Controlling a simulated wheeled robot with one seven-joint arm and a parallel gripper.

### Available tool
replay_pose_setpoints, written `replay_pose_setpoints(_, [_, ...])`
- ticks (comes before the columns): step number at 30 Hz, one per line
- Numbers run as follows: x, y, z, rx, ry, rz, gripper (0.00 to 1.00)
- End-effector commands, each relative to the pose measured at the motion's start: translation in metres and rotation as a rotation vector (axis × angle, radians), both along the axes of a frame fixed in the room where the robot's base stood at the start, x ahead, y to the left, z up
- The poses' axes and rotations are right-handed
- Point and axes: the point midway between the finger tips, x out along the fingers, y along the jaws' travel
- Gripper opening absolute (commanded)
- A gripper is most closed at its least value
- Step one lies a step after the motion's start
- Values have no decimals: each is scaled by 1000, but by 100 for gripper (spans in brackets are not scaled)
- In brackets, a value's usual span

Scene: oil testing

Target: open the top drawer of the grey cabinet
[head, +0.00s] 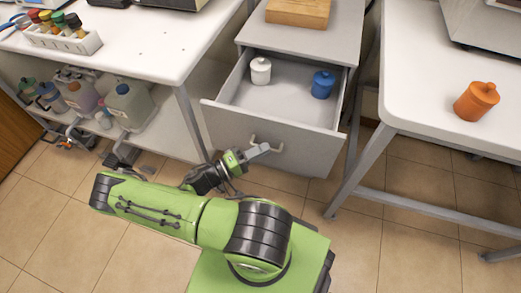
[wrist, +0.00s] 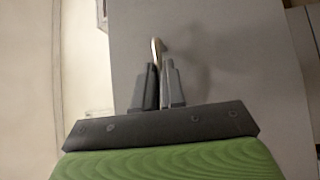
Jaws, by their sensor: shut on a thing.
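The grey cabinet (head: 315,45) stands between two white tables in the head view. Its top drawer (head: 275,143) is pulled well out, with the inside showing. A white jar (head: 260,70) and a blue jar (head: 322,84) stand upright inside it, towards the back. My gripper (head: 262,149) is at the drawer front, shut on the drawer's handle (head: 279,147). In the wrist view, the fingers (wrist: 158,85) close around the handle (wrist: 156,50) against the grey drawer front (wrist: 215,60). The fingers hide part of the handle.
A wooden block (head: 298,12) lies on the cabinet top. The left table (head: 130,45) holds a rack of coloured bottles (head: 62,38), with jugs (head: 130,104) on its lower shelf. An orange jar (head: 476,101) stands on the right table (head: 420,85). Tiled floor (head: 375,235) is clear at right.

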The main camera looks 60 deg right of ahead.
Motion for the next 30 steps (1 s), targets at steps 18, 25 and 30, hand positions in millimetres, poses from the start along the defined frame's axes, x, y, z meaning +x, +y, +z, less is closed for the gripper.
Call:
replay_pose_setpoints(18, [0, 0, 1, -4, 1, -1, 36])
replay_pose_setpoints(25, [0, 0, 1, -2, 0, -1, 36])
replay_pose_setpoints(30, [3, 2, -3, -1, -1, -2, 36])
